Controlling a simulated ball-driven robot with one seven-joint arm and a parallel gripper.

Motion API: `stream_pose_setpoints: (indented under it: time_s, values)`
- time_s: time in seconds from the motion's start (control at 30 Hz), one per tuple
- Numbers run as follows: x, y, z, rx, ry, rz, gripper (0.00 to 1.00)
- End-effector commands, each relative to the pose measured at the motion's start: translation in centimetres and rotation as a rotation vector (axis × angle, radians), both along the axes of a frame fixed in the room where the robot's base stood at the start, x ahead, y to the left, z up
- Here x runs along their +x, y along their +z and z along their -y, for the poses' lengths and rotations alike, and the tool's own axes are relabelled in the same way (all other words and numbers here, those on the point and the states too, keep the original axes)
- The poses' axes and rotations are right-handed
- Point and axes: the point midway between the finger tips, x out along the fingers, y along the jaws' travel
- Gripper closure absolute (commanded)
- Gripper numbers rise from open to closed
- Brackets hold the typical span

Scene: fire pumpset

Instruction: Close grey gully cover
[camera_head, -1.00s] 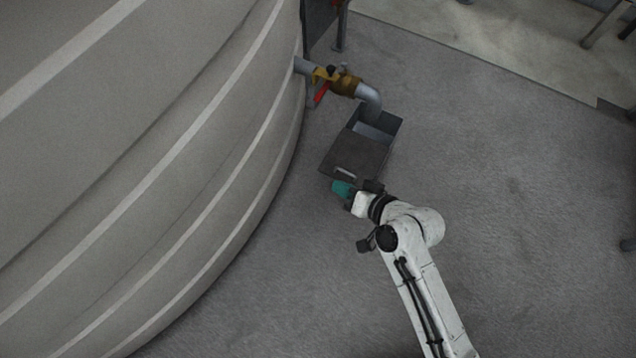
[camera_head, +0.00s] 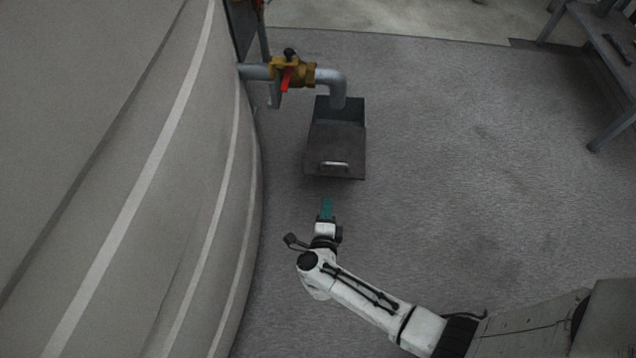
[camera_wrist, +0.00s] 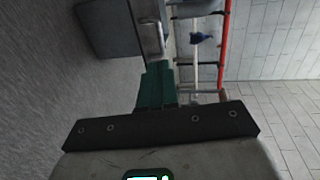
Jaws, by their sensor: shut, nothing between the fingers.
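The grey gully cover (camera_head: 336,150) is a dark flat plate with a light metal handle (camera_head: 335,166) near its front edge. It lies over the front part of the gully box (camera_head: 356,110), whose back part shows open under the pipe. My gripper (camera_head: 327,203), with green fingers, is shut and empty. It is in front of the cover, apart from the handle. In the wrist view the green fingers (camera_wrist: 157,85) point towards the dark cover (camera_wrist: 112,28) and its handle (camera_wrist: 158,38).
A bent grey pipe (camera_head: 338,88) comes down into the back of the gully, with a brass valve (camera_head: 292,71) and red lever. The large ribbed tank (camera_head: 190,170) stands close on the left. The floor (camera_head: 460,170) to the right is clear up to a bench (camera_head: 598,60).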

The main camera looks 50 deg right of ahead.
Motion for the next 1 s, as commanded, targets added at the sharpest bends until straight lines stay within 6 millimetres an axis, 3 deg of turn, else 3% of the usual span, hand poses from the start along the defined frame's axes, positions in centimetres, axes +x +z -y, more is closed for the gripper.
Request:
stream_pose_setpoints:
  time_s: [0.17, 0.7, 1.0]
  values:
    - [0.6, -0.5, 1.1, 0.001, -0.016, 0.000, 1.00]
    - [6.6, -2.6, 8.9, 0.001, -0.015, 0.002, 1.00]
    - [8.2, -2.9, 10.8, 0.001, -0.011, 0.000, 1.00]
